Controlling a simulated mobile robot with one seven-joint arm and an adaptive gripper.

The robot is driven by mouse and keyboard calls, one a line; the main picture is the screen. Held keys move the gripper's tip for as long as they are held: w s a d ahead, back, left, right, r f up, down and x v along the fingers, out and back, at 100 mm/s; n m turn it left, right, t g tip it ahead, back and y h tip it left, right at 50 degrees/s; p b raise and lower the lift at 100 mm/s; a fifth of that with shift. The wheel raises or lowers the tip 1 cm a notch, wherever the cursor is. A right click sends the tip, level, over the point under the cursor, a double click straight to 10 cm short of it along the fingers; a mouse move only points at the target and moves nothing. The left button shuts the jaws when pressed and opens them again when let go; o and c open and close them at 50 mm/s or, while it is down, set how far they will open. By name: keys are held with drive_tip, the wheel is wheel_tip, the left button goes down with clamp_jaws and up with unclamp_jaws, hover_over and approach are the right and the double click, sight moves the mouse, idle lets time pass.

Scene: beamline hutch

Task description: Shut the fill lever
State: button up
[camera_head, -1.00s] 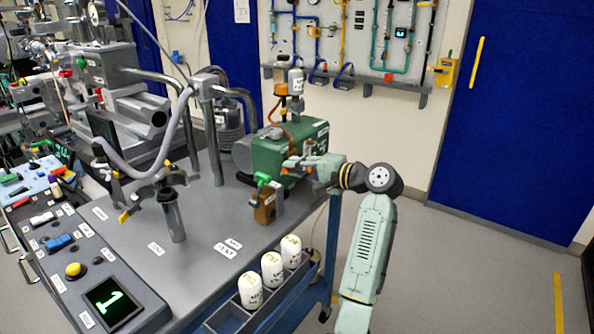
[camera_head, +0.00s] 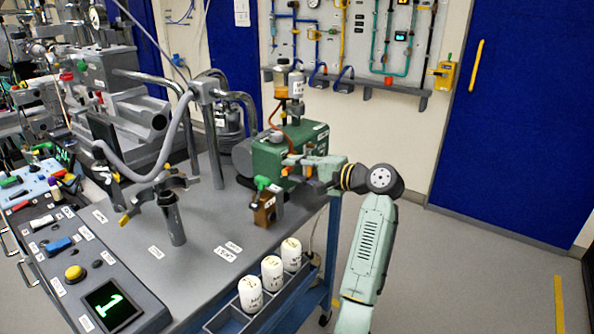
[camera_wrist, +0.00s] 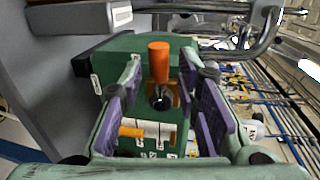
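A green box (camera_head: 270,157) stands at the right edge of the bench. In the wrist view its green body (camera_wrist: 120,45) carries an upright orange-handled lever (camera_wrist: 159,62) on a dark round pivot. A second orange handle (camera_wrist: 131,132) lies sideways lower left, by small white labels. I cannot read which is the fill lever. My gripper (camera_wrist: 160,78) is open, its purple-padded fingers on either side of the upright orange handle, with gaps to both. In the head view my gripper (camera_head: 303,172) is at the box's right front and hides part of it.
A brown block with a green handle (camera_head: 265,203) stands just left of my gripper. White containers (camera_head: 271,272) sit in a tray on the bench's front side. A clamp stand (camera_head: 174,218) and a bent grey pipe (camera_head: 180,115) are further left. Floor at right is clear.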

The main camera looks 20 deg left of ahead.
drive_tip(key=shift+o, duration=0.2)
drive_tip(key=v, duration=1.2)
drive_tip(key=shift+d, duration=0.1)
